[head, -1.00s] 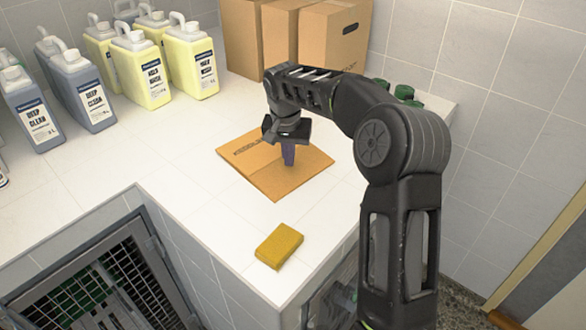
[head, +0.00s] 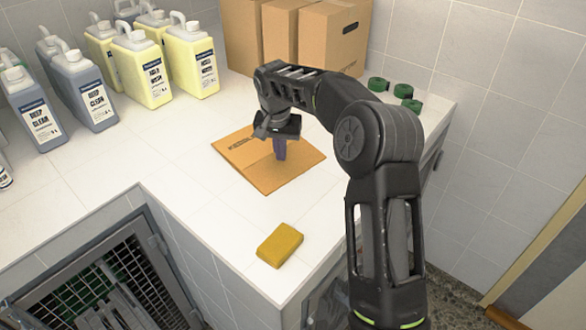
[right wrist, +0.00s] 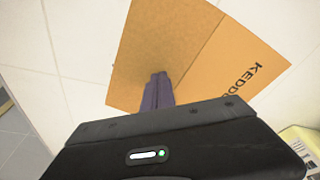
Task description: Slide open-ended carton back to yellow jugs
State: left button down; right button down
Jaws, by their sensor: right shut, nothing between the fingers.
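The carton (head: 256,175) lies flat on the white counter, a brown folded sheet with a crease and dark print along its far left edge. It also shows in the right wrist view (right wrist: 170,45). My right gripper (head: 280,157) points down over the carton with its purple fingers together and nothing between them; the tips look to be on or just above the cardboard. The fingers show in the right wrist view (right wrist: 157,90). The yellow jugs (head: 143,68) stand at the back left, with another large one (head: 195,68) beside. My left gripper is not in view.
Grey-blue jugs (head: 83,92) stand left of the yellow ones. Upright brown cartons (head: 330,35) stand at the back, green rolls (head: 403,90) at the right. A yellow sponge (head: 280,245) lies near the front edge. Bare counter lies between carton and jugs.

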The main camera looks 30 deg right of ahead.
aim_at(265, 148)
jog(key=shift+w, duration=0.1)
jog(key=shift+w+a+p, duration=0.15)
jog(key=shift+w+p, duration=0.3)
jog(key=shift+w, duration=0.05)
jog(key=shift+w+a+f, duration=0.15)
jog(key=shift+w+a, duration=0.1)
jog(key=shift+w, duration=0.5)
jog(key=shift+w+a, duration=0.15)
jog(key=shift+w, duration=0.2)
jog(key=shift+w+a, duration=0.25)
jog(key=shift+w, duration=0.85)
jog(key=shift+w, duration=0.1)
